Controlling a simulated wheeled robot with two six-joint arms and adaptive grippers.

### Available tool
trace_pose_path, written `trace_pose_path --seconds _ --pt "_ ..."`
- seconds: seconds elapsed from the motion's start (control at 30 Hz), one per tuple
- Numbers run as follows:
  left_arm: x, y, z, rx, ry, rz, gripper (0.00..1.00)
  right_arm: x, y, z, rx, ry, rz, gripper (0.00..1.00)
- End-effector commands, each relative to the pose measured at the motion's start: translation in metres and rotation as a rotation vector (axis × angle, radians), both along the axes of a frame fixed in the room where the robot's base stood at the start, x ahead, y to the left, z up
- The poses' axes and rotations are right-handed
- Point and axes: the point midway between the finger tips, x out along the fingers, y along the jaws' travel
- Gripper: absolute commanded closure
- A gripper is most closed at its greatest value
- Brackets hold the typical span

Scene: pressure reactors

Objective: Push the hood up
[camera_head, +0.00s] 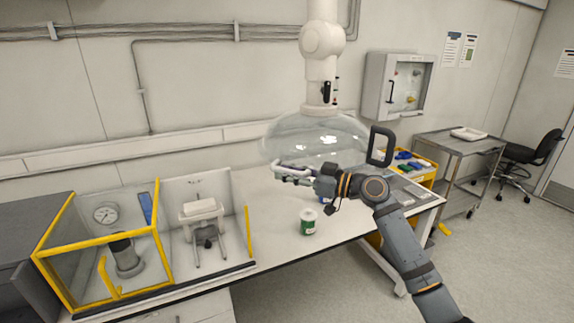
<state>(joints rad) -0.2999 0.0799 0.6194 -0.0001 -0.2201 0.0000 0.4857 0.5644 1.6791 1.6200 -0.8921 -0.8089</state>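The hood (318,132) is a clear dome hanging from a white jointed arm (321,60) above the table. A black loop handle (381,146) stands out at its right side. My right gripper (284,174) reaches in from the lower right, with its fingers pointing left at the hood's lower edge. It overlaps the rim in the picture; I cannot tell if it touches. The fingers are small and blend with the clear rim, so their opening is unclear. No object shows clearly between them. My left gripper is out of view.
The white table (275,236) holds a green and white can (308,221) below the hood. A yellow-framed clear enclosure (101,249) stands at the left. A yellow bin (424,174) is at the table's right end. A metal cart (461,143) and chair (533,152) stand farther right.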

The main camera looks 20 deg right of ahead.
Motion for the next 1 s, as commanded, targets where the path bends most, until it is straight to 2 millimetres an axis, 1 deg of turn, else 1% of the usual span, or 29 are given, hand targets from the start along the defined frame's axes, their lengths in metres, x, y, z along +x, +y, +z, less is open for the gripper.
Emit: trace_pose_path --seconds 0.03,0.33,0.37,0.53,0.57,0.87,1.0 --pt "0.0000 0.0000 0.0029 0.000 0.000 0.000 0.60 0.0020 0.0022 0.0012 0.002 0.001 0.000 0.72" --pt "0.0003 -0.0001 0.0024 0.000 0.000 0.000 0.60 0.0038 0.0038 -0.0011 -0.001 0.001 0.000 0.72" --pt "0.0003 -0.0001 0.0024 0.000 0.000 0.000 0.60 0.0038 0.0038 -0.0011 -0.001 0.001 0.000 0.75" --pt "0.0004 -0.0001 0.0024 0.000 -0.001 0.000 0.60 0.0037 0.0037 -0.0010 -0.001 0.001 0.000 0.98" --pt "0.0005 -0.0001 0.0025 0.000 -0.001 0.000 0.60 0.0037 0.0037 -0.0009 -0.001 0.001 0.000 1.00" --pt "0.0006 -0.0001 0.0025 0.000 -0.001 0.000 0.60 0.0035 0.0037 -0.0007 -0.001 0.001 0.000 1.00" --pt "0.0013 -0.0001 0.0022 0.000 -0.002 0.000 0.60 0.0064 0.0037 0.0043 0.001 -0.002 0.000 1.00"
